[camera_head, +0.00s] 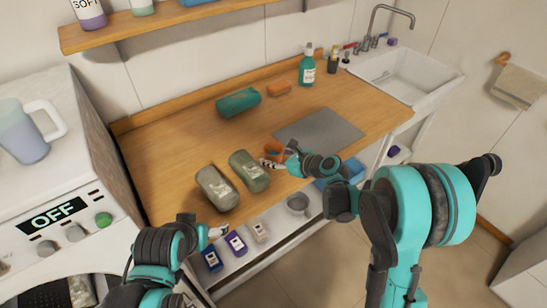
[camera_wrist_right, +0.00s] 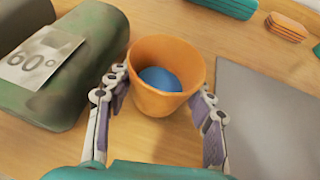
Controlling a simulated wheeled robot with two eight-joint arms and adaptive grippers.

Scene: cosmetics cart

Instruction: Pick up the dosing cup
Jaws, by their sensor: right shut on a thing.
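The orange dosing cup (camera_head: 272,148) stands on the wooden worktop, left of the grey mat. In the right wrist view the cup (camera_wrist_right: 160,100) sits between the two fingers, with something blue and rounded (camera_wrist_right: 160,79) inside it. My right gripper (camera_head: 271,163) is shut on the cup, one finger at each side. From the wrist view I cannot tell whether the cup's base touches the worktop. My left gripper (camera_head: 218,230) is at the front left by the worktop's edge, away from the cup; its opening is not clear.
Two green rolls (camera_head: 216,187) (camera_head: 249,170) lie left of the cup. The flat grey mat (camera_head: 325,132) is to its right. A teal roll (camera_head: 238,102), an orange block (camera_head: 279,89) and a teal bottle (camera_head: 307,68) are behind. Small boxes (camera_head: 236,243) stand on the lower shelf.

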